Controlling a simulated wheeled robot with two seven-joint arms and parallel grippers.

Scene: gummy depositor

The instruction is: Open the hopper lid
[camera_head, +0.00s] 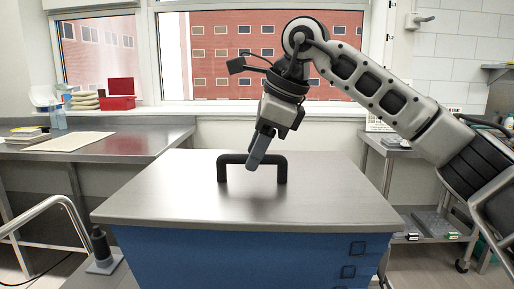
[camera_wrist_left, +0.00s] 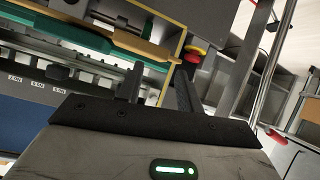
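The hopper lid (camera_head: 180,205) is the flat grey metal top of a blue machine in the head view, and it lies level. A black bar handle (camera_head: 232,158) stands on it. My right gripper (camera_head: 259,158) points down at the right half of the handle, and its fingers overlap the bar. I cannot tell whether the fingers are closed on it. My left gripper (camera_wrist_left: 158,88) shows only in the left wrist view, with its two dark fingers apart and nothing visible between them.
In the left wrist view, a red button (camera_wrist_left: 195,50) on a yellow base sits just beyond the fingers, near machine rails. A metal cart (camera_head: 430,222) stands at right.

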